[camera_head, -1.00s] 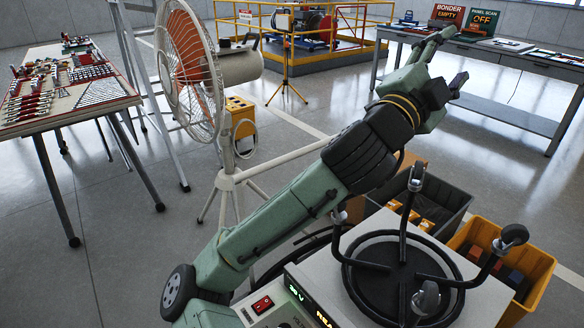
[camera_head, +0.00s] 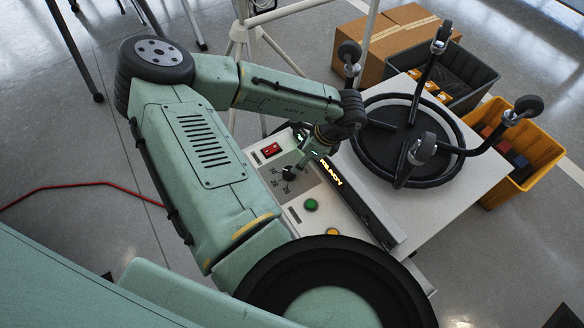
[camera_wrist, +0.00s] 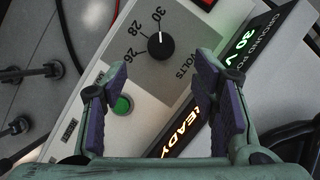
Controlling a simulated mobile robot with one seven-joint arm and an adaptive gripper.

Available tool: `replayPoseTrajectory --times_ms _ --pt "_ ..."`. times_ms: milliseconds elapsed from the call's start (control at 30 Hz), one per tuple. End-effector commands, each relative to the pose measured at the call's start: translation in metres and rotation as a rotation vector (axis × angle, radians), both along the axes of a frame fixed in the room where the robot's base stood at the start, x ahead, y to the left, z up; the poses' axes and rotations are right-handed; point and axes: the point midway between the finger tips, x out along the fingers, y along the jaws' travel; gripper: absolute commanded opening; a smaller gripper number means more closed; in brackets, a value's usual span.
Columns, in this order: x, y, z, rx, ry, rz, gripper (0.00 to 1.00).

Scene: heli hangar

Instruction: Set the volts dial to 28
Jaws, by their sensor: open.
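The volts dial (camera_wrist: 161,45) is a black round knob with a white pointer, on a grey plate marked 26, 28 and 30. In the wrist view the pointer is toward the 30. The green display (camera_wrist: 241,43) beside it reads 30 V. My gripper (camera_wrist: 162,68) is open, its purple-padded fingers spread to either side below the knob in the picture, with nothing between them. Contact with the knob is not visible. In the head view the dial (camera_head: 288,173) is small and partly covered by my gripper (camera_head: 299,164).
A green button (camera_head: 311,204), a red switch (camera_head: 270,150) and an amber button (camera_head: 332,232) share the panel. The READY display (camera_head: 331,172) stands along its edge. A black wheeled frame (camera_head: 440,110) lies on the white top. Grey and yellow bins (camera_head: 540,150) stand behind.

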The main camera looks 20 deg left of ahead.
Motion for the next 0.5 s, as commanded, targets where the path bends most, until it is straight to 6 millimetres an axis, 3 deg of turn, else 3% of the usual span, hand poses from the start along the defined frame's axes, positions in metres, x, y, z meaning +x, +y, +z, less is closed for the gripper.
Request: replayPoseTrajectory --times_ms 300,500 --pt "0.001 0.022 -0.055 -0.001 0.000 -0.001 0.54" --pt "0.002 0.031 -0.080 -0.002 -0.002 -0.002 0.54"
